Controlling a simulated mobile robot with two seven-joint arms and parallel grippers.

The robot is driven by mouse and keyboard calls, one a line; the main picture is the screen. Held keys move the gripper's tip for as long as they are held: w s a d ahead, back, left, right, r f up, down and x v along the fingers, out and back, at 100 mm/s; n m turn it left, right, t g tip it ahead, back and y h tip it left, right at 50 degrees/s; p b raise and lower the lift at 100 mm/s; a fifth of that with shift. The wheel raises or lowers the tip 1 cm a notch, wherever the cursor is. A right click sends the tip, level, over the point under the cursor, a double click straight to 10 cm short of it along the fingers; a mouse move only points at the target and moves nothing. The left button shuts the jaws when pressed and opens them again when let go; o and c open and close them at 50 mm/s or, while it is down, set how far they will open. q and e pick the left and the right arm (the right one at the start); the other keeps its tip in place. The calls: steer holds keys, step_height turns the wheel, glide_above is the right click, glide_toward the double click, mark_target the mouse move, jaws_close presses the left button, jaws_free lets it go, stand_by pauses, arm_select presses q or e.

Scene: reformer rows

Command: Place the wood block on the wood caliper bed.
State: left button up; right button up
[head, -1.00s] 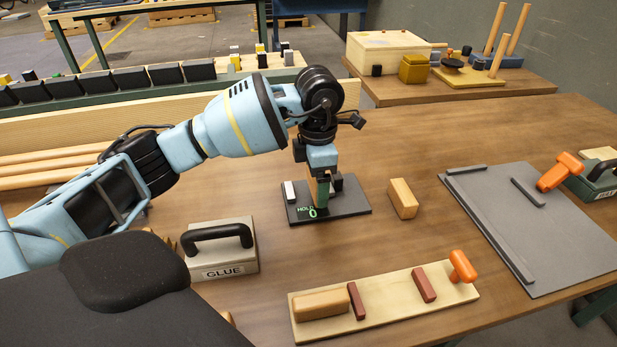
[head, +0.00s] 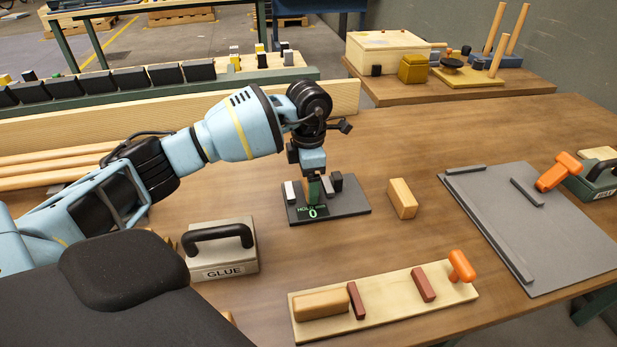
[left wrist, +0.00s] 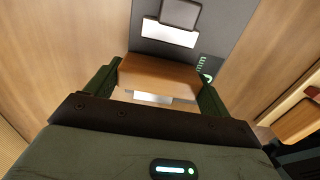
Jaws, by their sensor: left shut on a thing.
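My left gripper (head: 314,187) is shut on the wood block (left wrist: 158,76), which spans between its two fingers in the left wrist view. In the head view the gripper points down over the wood caliper bed (head: 352,202), a dark plate with a light jaw (head: 290,191) at its left and a black jaw (head: 336,181). A small display (head: 312,211) on its front edge shows a green 0. The bed also shows in the left wrist view (left wrist: 225,20). The block is mostly hidden by the gripper in the head view; I cannot tell whether it touches the bed.
Another wood block (head: 402,198) lies just right of the bed. A box marked GLUE (head: 222,262) with a black handle stands at the left front. A pale board (head: 392,306) with blocks lies in front. A grey panel (head: 560,235) lies at the right.

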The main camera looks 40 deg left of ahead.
arm_select(q)
steer(key=shift+f, duration=0.15)
steer(key=o, duration=0.9)
step_height(320, 180, up, 12)
steer(key=shift+r, duration=0.2)
